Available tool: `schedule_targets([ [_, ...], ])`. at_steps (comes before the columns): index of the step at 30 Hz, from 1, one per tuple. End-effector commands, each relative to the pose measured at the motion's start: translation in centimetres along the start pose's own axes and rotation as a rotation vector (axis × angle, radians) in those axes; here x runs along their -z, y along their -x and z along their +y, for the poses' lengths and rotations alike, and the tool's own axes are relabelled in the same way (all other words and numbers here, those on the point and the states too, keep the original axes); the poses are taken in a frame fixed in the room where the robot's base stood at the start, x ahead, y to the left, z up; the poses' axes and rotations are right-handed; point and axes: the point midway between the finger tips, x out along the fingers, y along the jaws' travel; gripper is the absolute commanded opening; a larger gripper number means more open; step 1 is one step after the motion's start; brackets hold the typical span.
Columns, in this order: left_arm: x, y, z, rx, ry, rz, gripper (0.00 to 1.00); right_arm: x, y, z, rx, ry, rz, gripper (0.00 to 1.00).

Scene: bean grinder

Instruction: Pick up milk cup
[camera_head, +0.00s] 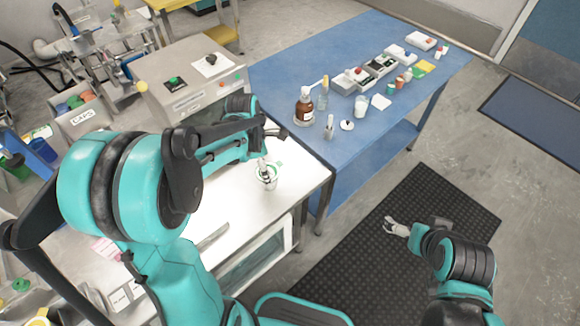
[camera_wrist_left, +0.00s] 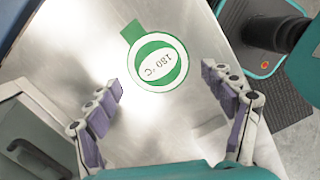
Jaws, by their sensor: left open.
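The milk cup (camera_head: 267,181) stands on the white table, a small pale cup with some green on it. My left gripper (camera_wrist_left: 164,82) is open, with one finger to each side and slightly short of the cup. No contact shows. In the head view the left gripper (camera_head: 264,160) is just at the cup and partly hides it. My right gripper (camera_head: 396,228) hangs over the black floor mat, away from the cup; its jaw opening is unclear.
A blue table (camera_head: 290,78) at the back right holds a brown bottle (camera_head: 304,107), small containers and boxes. A grey machine (camera_head: 190,80) stands behind my left arm. A flat tool (camera_head: 213,237) lies on the white table (camera_head: 240,215). The table is clear right around the cup.

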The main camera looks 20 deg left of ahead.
Motion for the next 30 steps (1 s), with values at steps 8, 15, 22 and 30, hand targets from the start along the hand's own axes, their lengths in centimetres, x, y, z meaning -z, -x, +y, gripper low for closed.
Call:
schedule_targets([
  [8, 0.0, -3.0, 0.1, 0.009, 0.040, 0.003, 0.82, -0.7, -1.0, 0.0, 0.000, 0.000, 0.000, 1.00],
  [15, -0.5, -5.7, 0.1, 0.008, 0.036, 0.002, 0.82, -1.6, -2.2, 0.0, 0.000, 0.000, 0.000, 1.00],
  [22, -0.6, -8.3, 0.2, 0.008, 0.036, 0.002, 0.82, -2.3, -3.2, 0.0, 0.000, 0.000, 0.000, 1.00],
  [30, -0.6, -8.1, 0.1, 0.008, 0.036, 0.002, 0.59, -2.2, -3.0, 0.0, 0.000, 0.000, 0.000, 1.00],
])
